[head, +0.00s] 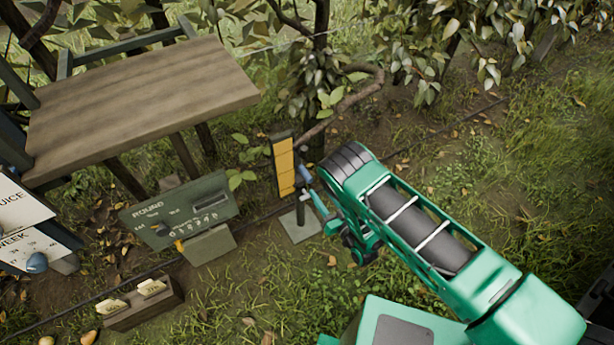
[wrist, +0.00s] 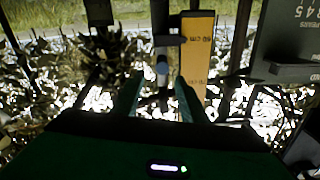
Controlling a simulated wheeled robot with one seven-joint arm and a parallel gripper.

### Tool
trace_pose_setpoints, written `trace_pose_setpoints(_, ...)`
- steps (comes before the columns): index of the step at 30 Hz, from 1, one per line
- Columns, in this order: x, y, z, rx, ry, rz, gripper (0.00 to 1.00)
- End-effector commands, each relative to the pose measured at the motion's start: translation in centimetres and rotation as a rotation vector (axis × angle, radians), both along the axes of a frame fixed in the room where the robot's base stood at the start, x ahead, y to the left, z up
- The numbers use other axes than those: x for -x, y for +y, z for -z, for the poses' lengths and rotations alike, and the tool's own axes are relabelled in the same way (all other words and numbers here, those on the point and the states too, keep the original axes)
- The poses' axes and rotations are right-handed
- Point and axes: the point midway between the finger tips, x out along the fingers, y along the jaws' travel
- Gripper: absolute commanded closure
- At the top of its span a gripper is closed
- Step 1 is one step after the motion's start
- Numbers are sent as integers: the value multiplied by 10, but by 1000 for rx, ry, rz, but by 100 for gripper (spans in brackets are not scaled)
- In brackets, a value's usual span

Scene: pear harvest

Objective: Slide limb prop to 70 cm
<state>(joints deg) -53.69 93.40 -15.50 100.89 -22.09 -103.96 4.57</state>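The limb prop stands on a pale square base plate (head: 300,225), with an upright yellow scale board (head: 284,168) in a dark frame. In the wrist view the scale (wrist: 198,55) shows upside-down or sideways lettering that seems to read 60 cm. A blue-grey handle (head: 304,174) sticks out beside the scale; it also shows in the wrist view (wrist: 162,70). My gripper (wrist: 160,82) is open, its two fingers apart, with the handle between and just beyond the tips. I cannot tell whether either finger touches it. In the head view my arm partly hides the gripper.
A wooden table (head: 140,95) stands at upper left. A green ROUND panel (head: 180,212) stands left of the prop; a dark panel also shows at the right in the wrist view (wrist: 290,45). A bent branch (head: 350,103) and trunk rise behind. Grass at right is open.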

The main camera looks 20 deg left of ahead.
Motion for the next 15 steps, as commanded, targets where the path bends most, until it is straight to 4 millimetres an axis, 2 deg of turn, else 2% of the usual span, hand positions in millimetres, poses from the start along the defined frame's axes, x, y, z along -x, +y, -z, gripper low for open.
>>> trace_pose_setpoints(5,-1,7,2,-12,-5,-5,61)
trace_pose_setpoints(15,-38,50,2,-14,-4,-4,61)
